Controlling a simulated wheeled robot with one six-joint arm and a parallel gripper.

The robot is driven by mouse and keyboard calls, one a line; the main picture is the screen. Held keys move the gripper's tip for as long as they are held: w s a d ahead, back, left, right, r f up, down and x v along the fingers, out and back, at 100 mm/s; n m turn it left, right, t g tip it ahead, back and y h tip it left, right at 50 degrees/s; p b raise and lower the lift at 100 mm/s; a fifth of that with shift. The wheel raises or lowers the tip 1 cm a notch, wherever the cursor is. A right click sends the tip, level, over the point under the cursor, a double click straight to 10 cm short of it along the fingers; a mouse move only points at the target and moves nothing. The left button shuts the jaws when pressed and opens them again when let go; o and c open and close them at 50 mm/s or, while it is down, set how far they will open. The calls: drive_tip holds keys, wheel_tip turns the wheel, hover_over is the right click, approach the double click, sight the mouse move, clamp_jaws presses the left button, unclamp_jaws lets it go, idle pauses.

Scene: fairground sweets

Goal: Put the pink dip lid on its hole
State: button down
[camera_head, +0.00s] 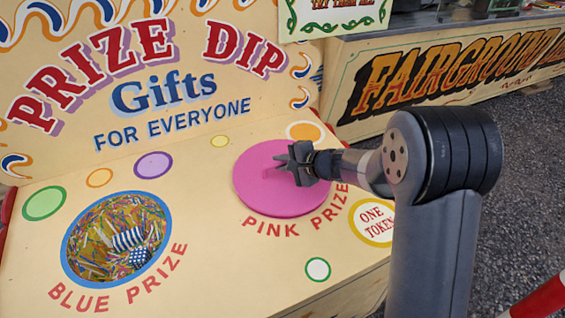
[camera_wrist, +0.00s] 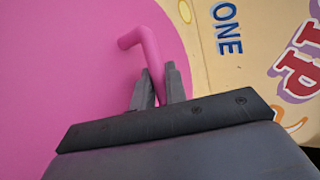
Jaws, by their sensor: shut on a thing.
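The pink dip lid (camera_head: 270,195) is a flat round disc at the PINK PRIZE lettering, right of the middle of the counter. It covers the spot there, and no hole shows under it. I cannot tell whether it rests on the counter or hangs just above it. My gripper (camera_head: 287,162) is over the lid, shut on its bent pink handle. In the wrist view the lid (camera_wrist: 60,60) fills the left side, and the handle (camera_wrist: 144,42) rises between the fingertips (camera_wrist: 159,78).
The blue-rimmed hole (camera_head: 68,232) marked BLUE PRIZE lies open at the left, with coloured shreds and wrapped gifts inside. The PRIZE DIP back board (camera_head: 200,120) rises behind the counter. A red and white pole (camera_head: 540,299) stands at lower right.

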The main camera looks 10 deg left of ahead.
drive_tip(key=shift+s+d+r, duration=0.1)
idle(0.4)
drive_tip(key=shift+f+b, duration=0.7)
drive_tip(key=shift+b, duration=0.5)
drive_tip(key=c, duration=1.3)
unclamp_jaws()
drive_tip(key=shift+c, duration=0.2)
drive_tip(key=p+v, duration=0.2)
drive_tip(key=v, duration=0.8)
drive_tip(key=shift+s+d+r, duration=0.1)
drive_tip(key=shift+d+r, duration=0.15)
drive_tip(key=shift+d, duration=0.05)
drive_tip(key=b+x, duration=0.2)
drive_tip(key=x, duration=0.9)
drive_tip(key=shift+f, duration=0.1)
drive_tip(key=shift+s+r+p, duration=0.1)
drive_tip(key=shift+r+p, duration=0.2)
drive_tip(key=shift+p, duration=0.15)
